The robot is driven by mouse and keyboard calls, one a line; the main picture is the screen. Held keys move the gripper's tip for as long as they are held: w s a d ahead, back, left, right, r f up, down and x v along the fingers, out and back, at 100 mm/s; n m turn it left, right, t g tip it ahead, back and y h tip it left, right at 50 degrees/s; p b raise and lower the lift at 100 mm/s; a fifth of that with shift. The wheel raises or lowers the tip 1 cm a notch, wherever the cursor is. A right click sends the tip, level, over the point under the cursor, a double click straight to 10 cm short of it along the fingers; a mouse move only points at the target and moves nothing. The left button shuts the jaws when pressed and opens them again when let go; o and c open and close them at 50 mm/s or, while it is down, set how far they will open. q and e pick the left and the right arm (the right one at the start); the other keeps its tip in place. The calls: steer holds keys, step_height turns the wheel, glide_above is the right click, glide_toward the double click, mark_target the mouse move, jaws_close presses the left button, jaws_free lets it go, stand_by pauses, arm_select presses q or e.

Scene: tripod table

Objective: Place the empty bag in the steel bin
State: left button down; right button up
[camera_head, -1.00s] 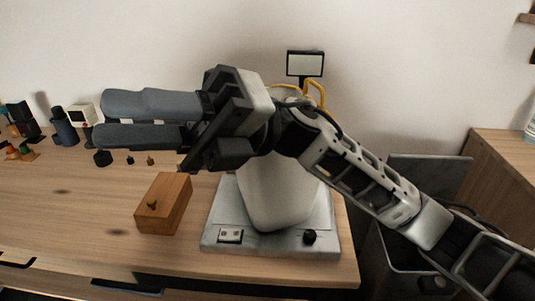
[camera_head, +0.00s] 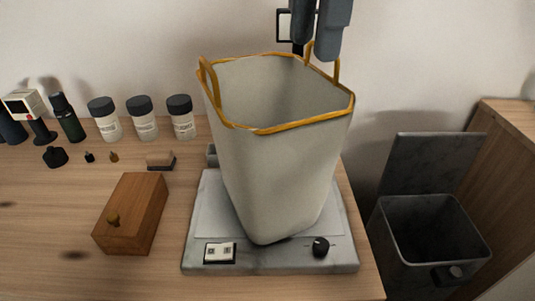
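The bag (camera_head: 275,165) is pale grey with a yellow rim and two yellow loop handles. It stands upright and open on the scale's plate, and the part of its inside that shows is empty. The steel bin (camera_head: 430,270) is dark grey and stands right of the table, its lid (camera_head: 430,162) raised at the back. My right gripper (camera_head: 320,45) comes in from the top, its two dark fingers pointing down at the bag's far handle. The fingers hide the top of that handle, so I cannot tell whether they hold it. My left gripper is not in view.
Several jars and small dark objects line the table's back left. A wooden cabinet (camera_head: 515,170) stands right of the bin.

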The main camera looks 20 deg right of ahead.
mark_target(296, 121)
steer(key=shift+w+a+f+b, duration=0.1)
steer(key=shift+w+f+b, duration=0.1)
steer(key=shift+f, duration=1.9)
steer(key=shift+w+a+f+b, duration=0.1)
steer(key=shift+w+f, duration=0.15)
steer(key=shift+f, duration=1.9)
steer(key=shift+w+a+f+b, duration=0.1)
steer(key=shift+w+f, duration=0.1)
steer(key=shift+f, duration=1.9)
steer(key=shift+c, duration=0.3)
jaws_close()
